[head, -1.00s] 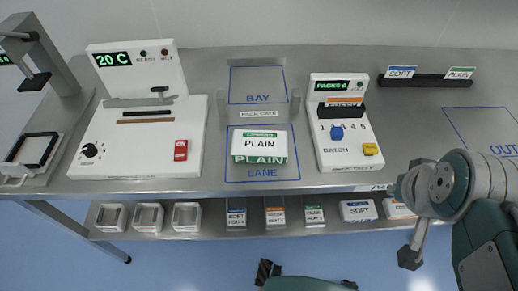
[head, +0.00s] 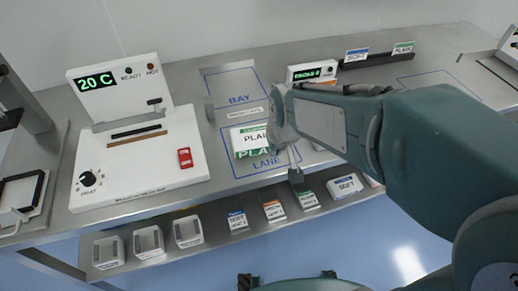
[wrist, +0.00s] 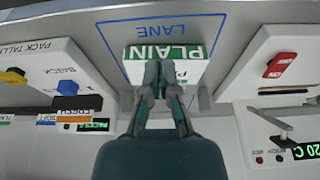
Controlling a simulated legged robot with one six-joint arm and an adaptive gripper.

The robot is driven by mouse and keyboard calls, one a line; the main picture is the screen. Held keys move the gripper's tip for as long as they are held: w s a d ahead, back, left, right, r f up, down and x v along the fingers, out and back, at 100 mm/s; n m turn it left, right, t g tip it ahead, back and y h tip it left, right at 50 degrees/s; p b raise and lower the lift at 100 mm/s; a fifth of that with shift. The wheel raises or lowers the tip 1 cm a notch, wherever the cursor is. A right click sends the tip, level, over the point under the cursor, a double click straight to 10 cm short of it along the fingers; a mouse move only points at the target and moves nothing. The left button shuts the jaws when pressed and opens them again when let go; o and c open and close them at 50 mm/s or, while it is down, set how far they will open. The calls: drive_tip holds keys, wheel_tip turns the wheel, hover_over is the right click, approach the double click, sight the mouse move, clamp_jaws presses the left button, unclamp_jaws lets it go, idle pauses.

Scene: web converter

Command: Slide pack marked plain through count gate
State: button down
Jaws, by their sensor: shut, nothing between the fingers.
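The pack marked plain (head: 250,137), white with green bands, lies in the blue-outlined lane (head: 228,166) on the bench. My forearm and wrist cover its right side in the head view. It also shows in the wrist view (wrist: 135,53), partly behind my fingers. The count gate has a short post (head: 209,109) on its left side and a small label; its right side is hidden by my arm. My gripper (wrist: 160,66) is shut and empty, with its fingertips over or close to the pack; I cannot tell whether they touch. The blue-outlined bay (head: 238,82) beyond the gate is empty.
A white sealer-like machine (head: 140,150) stands left of the lane. The pack tally box (wrist: 50,70) stands on the other side, with a blue knob and yellow button. A lower shelf (head: 165,247) holds trays and small packs.

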sight(263, 157)
drive_tip(key=x, duration=0.3)
drive_tip(key=shift+d+f, duration=0.15)
drive_tip(key=shift+d, duration=0.2)
drive_tip(key=f, duration=0.2)
drive_tip(key=w+a+f, duration=0.1)
drive_tip(key=a+f, duration=0.1)
drive_tip(key=f, duration=0.1)
drive_tip(key=shift+w+a+f, duration=0.15)
drive_tip(key=shift+w+f, duration=0.15)
drive_tip(key=shift+f, duration=0.05)
drive_tip(key=w, duration=0.3)
drive_tip(key=shift+w, duration=0.5)
drive_tip(key=shift+a, duration=0.1)
